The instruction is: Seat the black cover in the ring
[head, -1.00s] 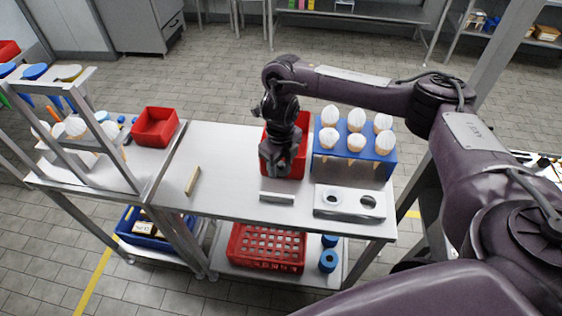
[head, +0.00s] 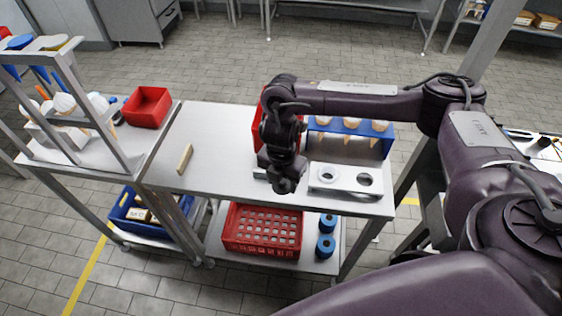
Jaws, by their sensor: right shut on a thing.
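My right gripper (head: 284,187) hangs pointing down over the front part of the steel table, left of the white plate (head: 345,189). It is shut on a small dark thing, which I take as the black cover; fingers and cover blend together, so its outline is hard to make out. The plate has two round openings. A white ring (head: 328,183) surrounds the left one; the right one looks dark and bare. The gripper is apart from the ring, to its left. My left gripper is not in view.
A red bin (head: 257,135) stands behind my gripper, partly hidden. A blue rack (head: 346,148) with several cones stands behind the plate. A pale bar (head: 260,173) is partly covered by my gripper.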

